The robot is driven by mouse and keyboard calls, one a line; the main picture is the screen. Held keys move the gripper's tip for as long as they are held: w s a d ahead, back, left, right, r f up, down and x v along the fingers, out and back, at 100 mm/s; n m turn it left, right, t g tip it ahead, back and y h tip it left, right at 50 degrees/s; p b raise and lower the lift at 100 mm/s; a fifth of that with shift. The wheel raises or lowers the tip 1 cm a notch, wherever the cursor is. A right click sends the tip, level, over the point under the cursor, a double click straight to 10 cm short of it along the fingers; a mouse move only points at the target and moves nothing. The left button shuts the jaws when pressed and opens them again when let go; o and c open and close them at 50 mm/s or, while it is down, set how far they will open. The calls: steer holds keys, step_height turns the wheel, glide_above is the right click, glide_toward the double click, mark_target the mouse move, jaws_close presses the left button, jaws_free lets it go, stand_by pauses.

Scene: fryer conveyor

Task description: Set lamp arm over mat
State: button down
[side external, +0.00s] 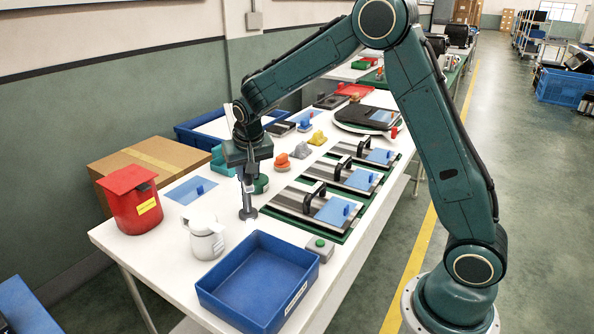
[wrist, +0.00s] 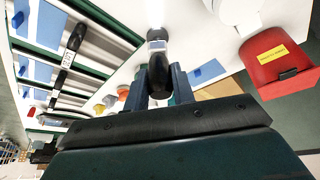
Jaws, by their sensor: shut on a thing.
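I cannot tell whether the foot touches the table. In the wrist view the fingers (wrist: 161,85) clasp the black lamp arm (wrist: 157,52), which has a pale label and a bright white end. The mat (wrist: 210,71) shows to the right there.
A white lidded jar (side external: 206,240), a red bin (side external: 137,203) and a blue tray (side external: 258,280) stand around the near end. Panels with black handles (side external: 315,192) lie to the right. A cardboard box (side external: 150,160) stands behind.

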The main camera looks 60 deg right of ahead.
steer(key=w+a+m+g+h, duration=0.1)
steer(key=w+a+m+g, duration=0.1)
steer(key=w+m, duration=0.4)
steer(key=shift+w+a+m+h, duration=0.25)
steer(key=shift+a+m+h, duration=0.2)
steer(key=shift+a, duration=0.2)
steer(key=shift+r, duration=0.1)
steer(key=c, duration=1.2)
jaws_free()
steer(key=shift+o, duration=0.2)
steer(key=v, duration=1.1)
steer(key=shift+r, duration=0.4)
